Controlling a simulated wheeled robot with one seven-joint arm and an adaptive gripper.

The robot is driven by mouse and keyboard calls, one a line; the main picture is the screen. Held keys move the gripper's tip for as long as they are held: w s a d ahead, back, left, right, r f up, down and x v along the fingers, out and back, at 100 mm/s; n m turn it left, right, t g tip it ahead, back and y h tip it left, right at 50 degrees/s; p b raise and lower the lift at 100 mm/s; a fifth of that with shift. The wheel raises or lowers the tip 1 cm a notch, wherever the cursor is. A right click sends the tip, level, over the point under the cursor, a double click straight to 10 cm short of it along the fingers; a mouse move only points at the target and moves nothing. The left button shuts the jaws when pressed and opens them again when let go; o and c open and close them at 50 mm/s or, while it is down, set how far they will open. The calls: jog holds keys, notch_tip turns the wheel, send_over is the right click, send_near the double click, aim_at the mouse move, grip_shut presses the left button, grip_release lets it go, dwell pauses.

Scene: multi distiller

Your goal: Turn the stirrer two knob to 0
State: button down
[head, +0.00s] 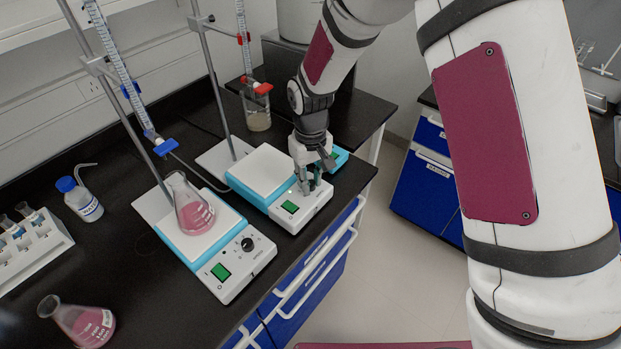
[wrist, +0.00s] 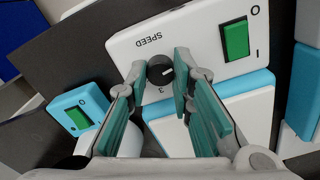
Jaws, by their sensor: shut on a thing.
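My gripper (head: 311,186) reaches down to the front panel of the farther stirrer (head: 261,173), which has a white top and blue sides. In the wrist view, my gripper's green fingertips (wrist: 160,76) are shut on the black stirrer knob (wrist: 160,69), one on each side. A pale mark shows on the knob, but I cannot read its setting surely. "SPEED" and a "3" are printed beside it. The green switch (wrist: 236,40) sits next to the knob on the same panel. In the head view the fingers hide this knob.
The nearer stirrer (head: 221,275) has its own black knob and carries a flask of pink liquid (head: 193,212). Burette stands rise behind both stirrers. A beaker (head: 257,112), wash bottle (head: 83,203) and second pink flask (head: 84,326) stand on the black bench.

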jog(key=shift+a, duration=0.1)
jog(key=c, duration=1.7)
grip_release()
jog(key=shift+o, duration=0.2)
jog(key=shift+r, duration=0.1)
notch_tip(320, 180, up, 12)
